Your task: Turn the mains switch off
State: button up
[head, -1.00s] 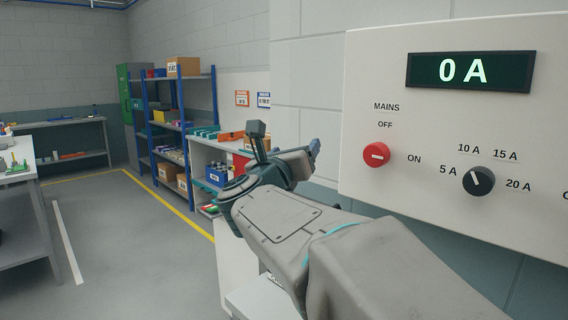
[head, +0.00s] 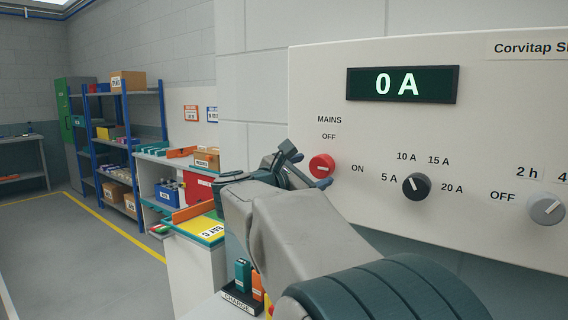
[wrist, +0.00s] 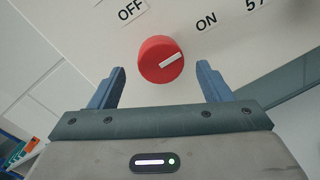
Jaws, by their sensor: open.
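The mains switch (head: 322,166) is a round red knob with a white line, on the pale panel (head: 470,110) under the labels MAINS and OFF. In the wrist view the knob (wrist: 160,60) shows between my two blue fingers, and its white line points toward ON. My gripper (head: 304,166) is open in front of the knob, with one finger on each side. It also shows in the wrist view (wrist: 162,70), where gaps are visible between the fingers and the knob. The fingers partly cover the knob's edge in the head view.
The panel display (head: 402,84) reads 0 A. A black current dial (head: 416,187) and a grey timer dial (head: 545,208) sit right of the switch. A bench with a yellow tray (head: 207,229) and a blue shelf rack (head: 125,140) stand at left. The floor there is clear.

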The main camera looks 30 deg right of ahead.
aim_at(318, 168)
jog(key=shift+p+x, duration=0.3)
jog(key=shift+x, duration=1.75)
jog(key=c, duration=1)
